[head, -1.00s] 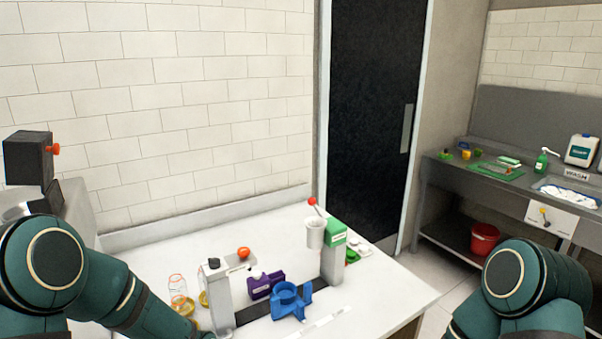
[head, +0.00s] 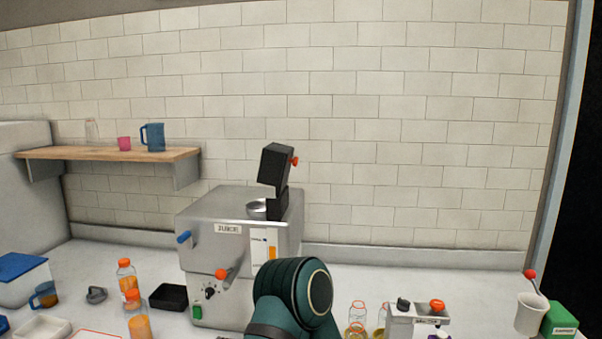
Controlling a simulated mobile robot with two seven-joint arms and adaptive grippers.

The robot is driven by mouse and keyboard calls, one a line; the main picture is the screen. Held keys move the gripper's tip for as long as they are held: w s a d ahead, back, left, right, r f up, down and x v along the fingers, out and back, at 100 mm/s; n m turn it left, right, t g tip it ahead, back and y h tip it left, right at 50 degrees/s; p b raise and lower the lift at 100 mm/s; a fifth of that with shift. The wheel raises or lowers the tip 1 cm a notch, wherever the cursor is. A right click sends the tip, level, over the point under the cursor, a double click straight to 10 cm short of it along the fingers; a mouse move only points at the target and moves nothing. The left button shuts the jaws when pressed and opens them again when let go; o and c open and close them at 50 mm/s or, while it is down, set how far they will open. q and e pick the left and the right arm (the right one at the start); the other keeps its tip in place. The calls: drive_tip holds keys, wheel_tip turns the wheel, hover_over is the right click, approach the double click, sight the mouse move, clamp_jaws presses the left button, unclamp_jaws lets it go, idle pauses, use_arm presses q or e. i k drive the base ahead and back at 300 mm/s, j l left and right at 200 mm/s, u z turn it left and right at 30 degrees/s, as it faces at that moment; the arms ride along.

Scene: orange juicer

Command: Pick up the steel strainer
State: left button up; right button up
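No piece is plainly recognisable as the steel strainer. A small round steel piece (head: 257,209) sits on top of the steel juicer (head: 240,250), beside a black upright part (head: 275,180) with an orange knob. A small grey piece (head: 96,295) lies on the counter at the left, too small to identify. A teal link of my own arm stands in front of the juicer's lower right. Neither gripper is in view.
Orange bottles (head: 127,275), a black tray (head: 169,297) and a blue-lidded box (head: 20,278) stand left of the juicer. A wooden shelf (head: 110,153) holds a blue jug (head: 153,137). A white cup (head: 530,314) stands at the right.

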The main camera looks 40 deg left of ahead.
sight(99, 295)
drive_tip(key=l+u, duration=0.15)
drive_tip(key=u, duration=0.25)
drive_tip(key=l+u, duration=0.1)
drive_tip(key=u, duration=0.25)
drive_tip(key=l+u, duration=0.15)
drive_tip(key=u, duration=0.25)
drive_tip(key=l+u, duration=0.15)
drive_tip(key=u, duration=0.2)
drive_tip(key=i+j+z, duration=0.25)
drive_tip(key=j, duration=1.05)
drive_tip(key=j+z, duration=0.3)
drive_tip(key=j, duration=1)
drive_tip(key=k+j+z, duration=0.25)
drive_tip(key=j, duration=1)
drive_tip(key=i+j, duration=0.05)
drive_tip(key=i, duration=0.05)
